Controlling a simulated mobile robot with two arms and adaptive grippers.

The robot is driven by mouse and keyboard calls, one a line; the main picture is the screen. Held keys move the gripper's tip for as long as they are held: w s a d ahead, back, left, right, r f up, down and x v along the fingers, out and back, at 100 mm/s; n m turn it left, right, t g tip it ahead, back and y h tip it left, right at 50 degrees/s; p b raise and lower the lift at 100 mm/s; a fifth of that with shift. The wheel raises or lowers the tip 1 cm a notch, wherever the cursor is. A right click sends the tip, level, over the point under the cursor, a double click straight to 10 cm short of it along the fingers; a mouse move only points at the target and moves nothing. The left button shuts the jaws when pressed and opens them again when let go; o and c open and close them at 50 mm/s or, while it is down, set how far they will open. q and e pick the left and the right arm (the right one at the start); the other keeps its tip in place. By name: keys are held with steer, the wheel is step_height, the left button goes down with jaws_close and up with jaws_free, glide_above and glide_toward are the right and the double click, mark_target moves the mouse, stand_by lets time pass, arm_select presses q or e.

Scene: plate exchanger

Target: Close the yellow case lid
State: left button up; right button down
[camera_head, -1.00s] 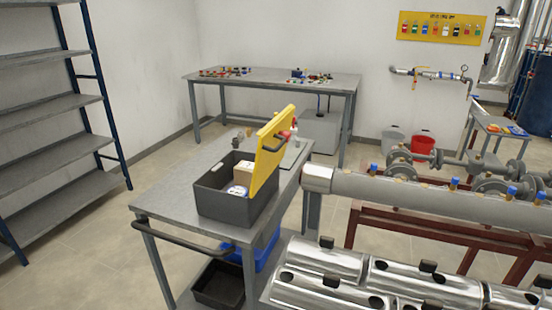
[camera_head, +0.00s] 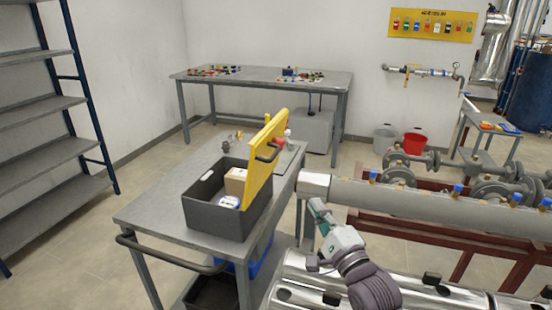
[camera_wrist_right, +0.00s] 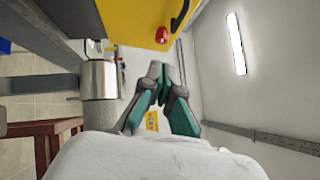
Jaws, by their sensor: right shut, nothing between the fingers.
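The dark grey case (camera_head: 222,215) with its yellow lid (camera_head: 262,172) stands on the cart. The lid stands open and tilted on the case's right side, with a dark handle on it. A box and a white round item lie inside the case. My right gripper (camera_head: 317,205) is to the right of the case, apart from the lid, near the end of the grey pipe. In the right wrist view the gripper (camera_wrist_right: 160,72) has its fingertips together and empty, and the yellow lid (camera_wrist_right: 138,18) shows above it. My left gripper is not in view.
The grey cart (camera_head: 150,212) has a front push handle and small items behind the case. A large grey pipe (camera_head: 400,196) on a red frame and shiny metal-clad pipes (camera_head: 300,275) lie to the right. Shelves (camera_head: 45,150) stand at left; floor between them and the cart is clear.

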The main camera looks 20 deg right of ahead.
steer(key=w+a+r+p, duration=0.1)
steer(key=w+a+r, duration=0.1)
steer(key=w, duration=0.4)
steer(key=w+a+r+p, duration=0.2)
steer(key=w+r, duration=0.1)
steer(key=w, duration=0.2)
steer(key=shift+w+r+m, duration=0.25)
steer(key=shift+w+m, duration=0.05)
steer(key=shift+w, duration=0.1)
steer(key=shift+a+r+p, duration=0.1)
steer(key=shift+p, duration=0.2)
